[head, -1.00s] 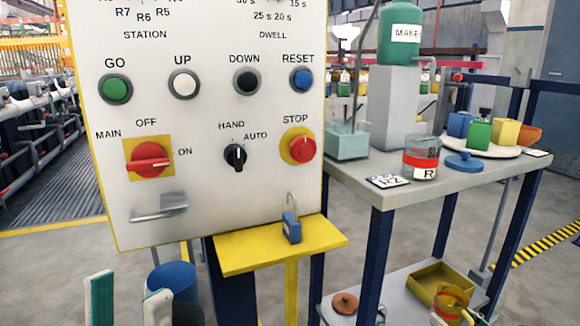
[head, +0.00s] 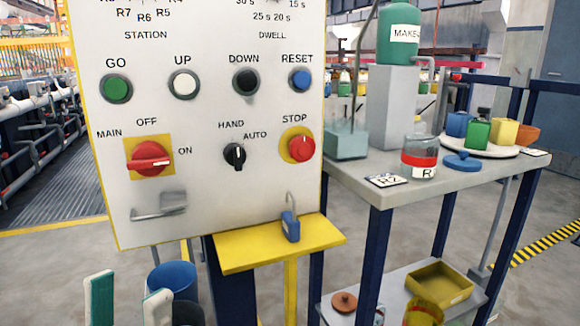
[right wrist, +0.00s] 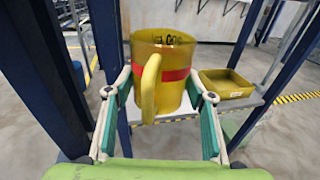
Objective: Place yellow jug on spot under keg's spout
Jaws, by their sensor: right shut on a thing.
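The yellow jug (right wrist: 172,112) with a red band fills the middle of the right wrist view, its handle facing me. My right gripper (right wrist: 160,97) has its teal-padded fingers on both sides of it and is shut on it. In the head view the jug (head: 426,312) shows at the bottom edge, partly cut off, by the lower shelf. The green keg (head: 400,32) stands on a grey block on the bench; its spout (head: 426,62) points right. The spot below the spout is hard to make out. My left gripper (head: 128,305) is open and empty at bottom left.
The bench (head: 395,200) holds a glass jar (head: 419,160) with a red band, an R2 card (head: 386,181), a blue lid (head: 462,161) and a plate of containers. A yellow tray (head: 440,284) lies on the lower shelf. The control panel (head: 200,215) blocks the left.

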